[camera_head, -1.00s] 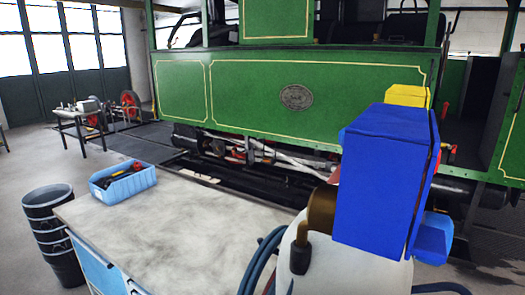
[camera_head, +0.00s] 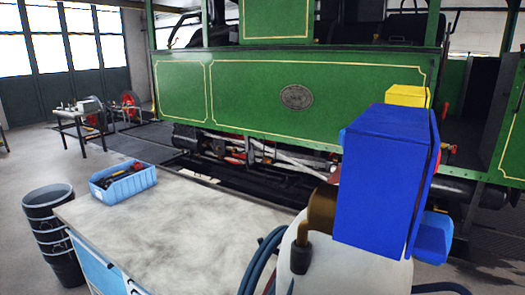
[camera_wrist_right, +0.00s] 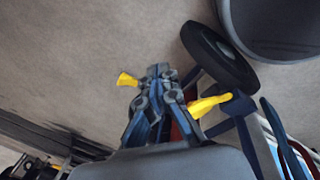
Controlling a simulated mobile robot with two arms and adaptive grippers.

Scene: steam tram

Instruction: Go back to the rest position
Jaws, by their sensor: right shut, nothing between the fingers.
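My right gripper (camera_wrist_right: 160,72) shows in the right wrist view as dark, blue-grey fingers closed together, with nothing visible between them. Pale floor lies beyond its tips. Neither gripper can be made out in the head view, and my left gripper is not in sight. A large blue block (camera_head: 382,185) fills the right foreground of the head view and hides what is behind it. I cannot tell whether it belongs to my own body.
A worktable (camera_head: 200,225) holds a blue bin (camera_head: 123,181) of tools. Stacked black buckets (camera_head: 54,235) stand to its left. The green steam tram (camera_head: 290,95) spans the back. In the wrist view a black wheel (camera_wrist_right: 215,60) is close beside the gripper. Open floor lies at left.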

